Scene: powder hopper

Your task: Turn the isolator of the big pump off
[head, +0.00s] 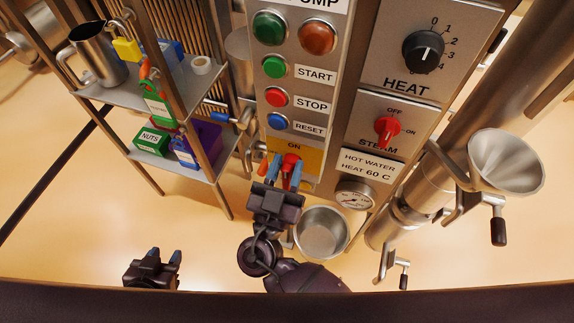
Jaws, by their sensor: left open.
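The isolator is a red rotary handle (290,161) on a yellow plate (308,157) at the bottom of the pump panel. "ON" is printed above it; the rest of the plate is mostly hidden by my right gripper. My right gripper (284,173) is at the handle, with one blue fingertip on each side of its red part. I cannot tell whether the fingers press on it. The handle's exact angle is partly hidden. My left gripper (164,257) is open and empty at the lower left, far from the panel.
Above the isolator are RESET (277,122), STOP (276,97) and START (274,67) buttons. A red STEAM knob (387,130) and black HEAT knob (423,52) are to the right. A metal pot (322,232) stands below. A shelf (120,94) is at left, a hopper funnel (505,165) at right.

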